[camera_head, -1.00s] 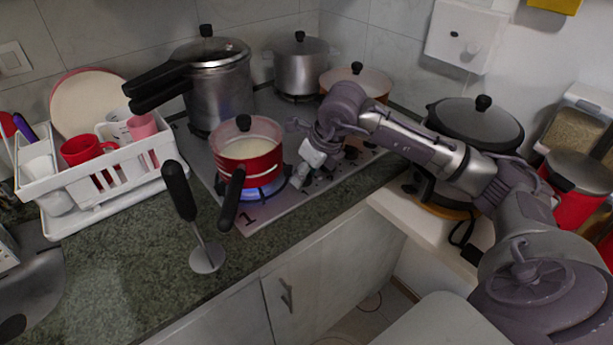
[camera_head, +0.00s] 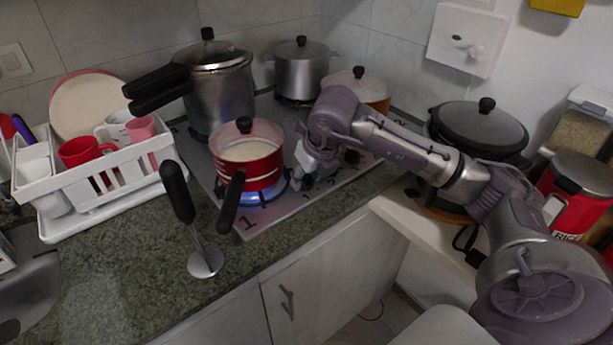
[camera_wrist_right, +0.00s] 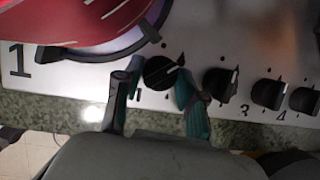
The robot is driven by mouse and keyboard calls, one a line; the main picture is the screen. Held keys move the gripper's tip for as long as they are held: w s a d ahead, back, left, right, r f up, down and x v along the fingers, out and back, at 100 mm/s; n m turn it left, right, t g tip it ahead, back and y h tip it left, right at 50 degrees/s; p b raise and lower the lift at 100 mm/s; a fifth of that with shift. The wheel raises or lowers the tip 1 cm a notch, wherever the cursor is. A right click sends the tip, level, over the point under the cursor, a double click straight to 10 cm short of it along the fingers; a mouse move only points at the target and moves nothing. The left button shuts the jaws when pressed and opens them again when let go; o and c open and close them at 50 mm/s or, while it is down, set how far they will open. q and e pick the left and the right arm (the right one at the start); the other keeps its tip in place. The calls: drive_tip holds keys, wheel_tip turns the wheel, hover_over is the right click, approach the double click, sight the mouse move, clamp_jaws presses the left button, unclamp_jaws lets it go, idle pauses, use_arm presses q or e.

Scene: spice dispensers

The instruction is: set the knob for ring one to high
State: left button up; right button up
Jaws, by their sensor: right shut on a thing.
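The knob for ring one (camera_wrist_right: 161,71) is a round black knob with a white line, on the stove's front strip in the right wrist view. Its white line is tilted up to the right. My right gripper (camera_wrist_right: 158,80) is shut on this knob, one finger on each side. In the head view the right gripper (camera_head: 308,172) is at the stove's front edge, right of the red pot, and it hides the knob there. The blue flame (camera_head: 262,192) burns on ring one under the red pot (camera_head: 250,170). My left gripper is not in view.
More black knobs (camera_wrist_right: 220,84) sit close to the right of the held one. The red pot's black handle (camera_head: 232,203) sticks out toward the front. A pressure cooker (camera_head: 217,97) stands behind.

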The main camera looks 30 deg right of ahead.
drive_tip(key=o, duration=1.1)
drive_tip(key=shift+o, duration=0.2)
drive_tip(key=v, duration=1.2)
drive_tip(key=shift+s, duration=0.15)
